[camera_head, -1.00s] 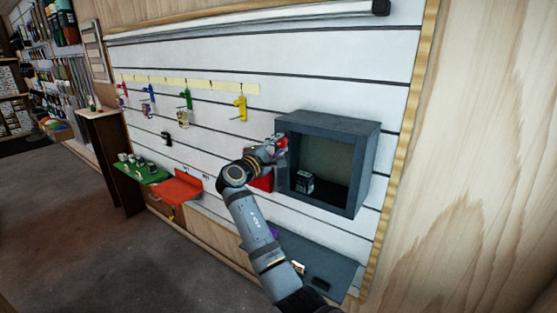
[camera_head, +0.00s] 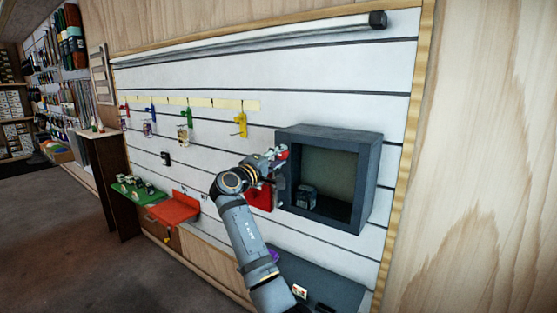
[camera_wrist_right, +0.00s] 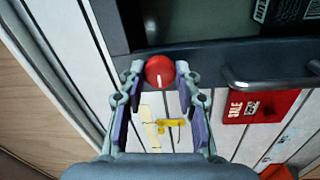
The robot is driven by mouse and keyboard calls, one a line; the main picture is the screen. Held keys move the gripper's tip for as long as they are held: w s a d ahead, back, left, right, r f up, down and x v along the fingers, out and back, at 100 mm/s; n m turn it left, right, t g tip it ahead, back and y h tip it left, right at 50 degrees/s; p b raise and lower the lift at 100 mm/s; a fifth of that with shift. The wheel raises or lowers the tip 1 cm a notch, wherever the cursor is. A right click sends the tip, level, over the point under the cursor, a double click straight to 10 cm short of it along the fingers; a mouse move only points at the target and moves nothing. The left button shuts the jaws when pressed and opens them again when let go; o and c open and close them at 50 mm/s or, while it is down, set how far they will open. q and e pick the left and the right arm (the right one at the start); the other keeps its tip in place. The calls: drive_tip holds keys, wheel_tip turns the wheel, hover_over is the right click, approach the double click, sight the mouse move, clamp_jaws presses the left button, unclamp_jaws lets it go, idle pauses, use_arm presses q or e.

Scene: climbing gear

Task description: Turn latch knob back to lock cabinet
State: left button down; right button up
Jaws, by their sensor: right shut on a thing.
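The dark grey cabinet (camera_head: 372,180) hangs on the white slatted wall, right of centre in the head view. A box (camera_head: 306,196) stands inside it. I cannot tell whether clear glass covers its front. The round red latch knob (camera_wrist_right: 160,71) with a white line sits on the cabinet's frame in the right wrist view. The line points toward the bottom of that picture. My right gripper (camera_head: 279,160) is at the cabinet's left edge. My left gripper is out of view.
A metal bar handle (camera_wrist_right: 270,80) is on the same frame beside the knob. A red sign (camera_head: 259,196) is left of the cabinet. Yellow (camera_head: 240,122) and other coloured hooks line the wall. A red shelf (camera_head: 175,208) and green tray (camera_head: 138,190) are lower left.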

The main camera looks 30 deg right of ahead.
drive_tip(key=shift+r, duration=0.1)
drive_tip(key=o, duration=1.1)
drive_tip(key=shift+o, duration=0.2)
drive_tip(key=shift+a, duration=0.1)
drive_tip(key=v, duration=1.2)
